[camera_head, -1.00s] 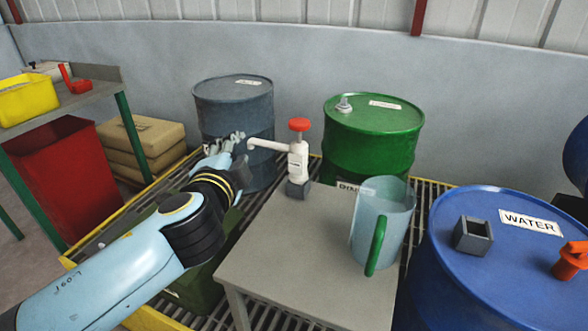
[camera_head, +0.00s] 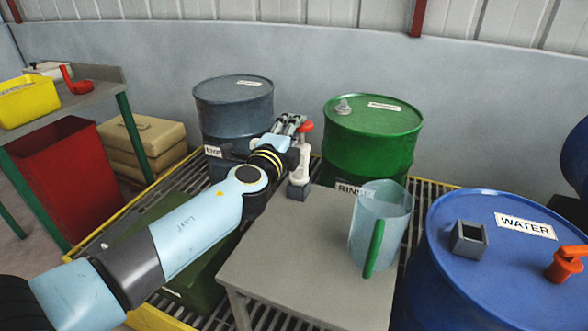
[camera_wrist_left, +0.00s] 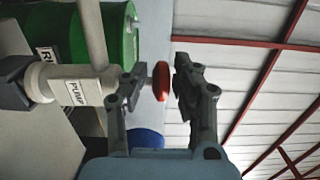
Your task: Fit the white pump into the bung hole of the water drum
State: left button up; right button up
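The white pump (camera_head: 300,167) with its red knob (camera_head: 306,126) stands upright in a grey block at the back of the small grey table. In the left wrist view the pump (camera_wrist_left: 75,85) lies sideways with its PUMP label showing. My left gripper (camera_head: 290,124) is at the pump's top, hiding its spout in the head view. In the wrist view the gripper (camera_wrist_left: 158,85) is open, with the red knob (camera_wrist_left: 161,81) between its fingers. The blue water drum (camera_head: 480,285) is at right; a square grey collar (camera_head: 469,238) stands on its lid. My right gripper is out of view.
A clear jug (camera_head: 385,225) with a green handle stands on the grey table (camera_head: 300,265), right of the pump. Behind are a green drum (camera_head: 370,150) and a grey-blue drum (camera_head: 232,105). An orange valve-like part (camera_head: 567,263) sits on the water drum.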

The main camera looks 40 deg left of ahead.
pick_arm(q)
jog(key=shift+w+a, duration=0.15)
jog(key=shift+w, duration=0.45)
grip_shut()
jog(key=shift+r, duration=0.15)
